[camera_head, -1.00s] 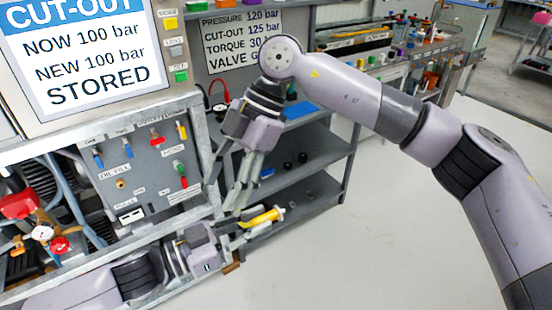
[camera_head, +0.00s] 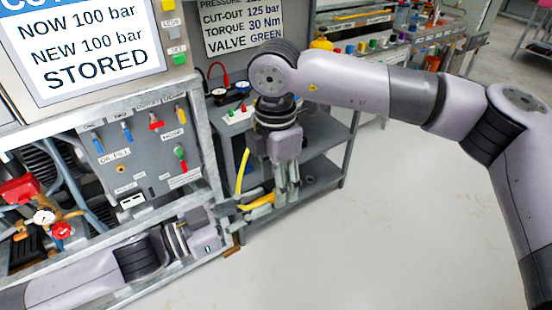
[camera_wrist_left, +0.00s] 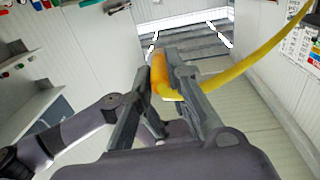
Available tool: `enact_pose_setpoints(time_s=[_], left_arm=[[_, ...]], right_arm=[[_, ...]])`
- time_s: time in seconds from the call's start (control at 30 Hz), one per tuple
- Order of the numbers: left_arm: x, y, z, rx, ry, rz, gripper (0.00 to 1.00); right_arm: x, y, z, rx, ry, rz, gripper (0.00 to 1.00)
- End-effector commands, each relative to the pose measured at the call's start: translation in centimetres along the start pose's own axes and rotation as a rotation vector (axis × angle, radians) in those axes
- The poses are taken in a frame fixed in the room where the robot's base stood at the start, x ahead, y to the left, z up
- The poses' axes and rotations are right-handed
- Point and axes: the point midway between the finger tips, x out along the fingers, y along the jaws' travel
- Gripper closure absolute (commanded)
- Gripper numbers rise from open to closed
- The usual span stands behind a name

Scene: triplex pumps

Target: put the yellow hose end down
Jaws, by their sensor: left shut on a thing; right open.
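The yellow hose end (camera_wrist_left: 159,72) is clamped between the two jaws of my left gripper (camera_wrist_left: 164,84) in the left wrist view. Its yellow hose (camera_wrist_left: 250,66) runs up to the right there. In the head view my left gripper (camera_head: 258,207) reaches in low from the left, beside the pump frame, and the hose (camera_head: 243,170) rises above it. My right gripper (camera_head: 286,192) points down just right of the hose, open, with nothing seen between its fingers. The hose end is partly hidden by the fingers in the head view.
A grey shelf unit (camera_head: 322,171) stands behind both grippers. The pump panel (camera_head: 150,150) with coloured valves is at left. A bench (camera_head: 385,48) with coloured items is at the back. The pale floor (camera_head: 400,225) at right is clear.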

Motion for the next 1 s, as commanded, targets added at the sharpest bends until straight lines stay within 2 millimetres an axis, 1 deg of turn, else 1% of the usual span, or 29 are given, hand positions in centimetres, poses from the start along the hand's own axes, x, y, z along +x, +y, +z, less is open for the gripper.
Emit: enact_pose_setpoints(time_s=[0.03, 0.2, 0.33, 0.57, 0.67, 1.0], left_arm=[[0.0, 0.0, -0.1, 0.000, 0.001, 0.000, 1.00], [0.0, 0.0, -0.1, 0.000, 0.001, 0.000, 1.00], [0.0, 0.0, -0.1, 0.000, 0.001, 0.000, 1.00], [0.0, 0.0, -0.1, 0.000, 0.001, 0.000, 1.00], [0.0, 0.0, -0.1, 0.000, 0.001, 0.000, 1.00], [0.0, 0.0, -0.1, 0.000, 0.001, 0.001, 1.00]], right_arm=[[0.8, -0.1, 0.0, 0.000, 0.000, -0.003, 0.50], [2.5, 0.0, 0.0, 0.000, 0.000, -0.001, 0.50], [3.0, 0.0, 0.0, 0.000, 0.001, -0.001, 0.50], [3.0, 0.0, 0.0, 0.000, 0.001, 0.000, 0.50], [3.0, 0.0, 0.0, 0.000, 0.001, 0.000, 0.55], [3.0, 0.0, 0.0, 0.000, 0.001, 0.000, 0.78]])
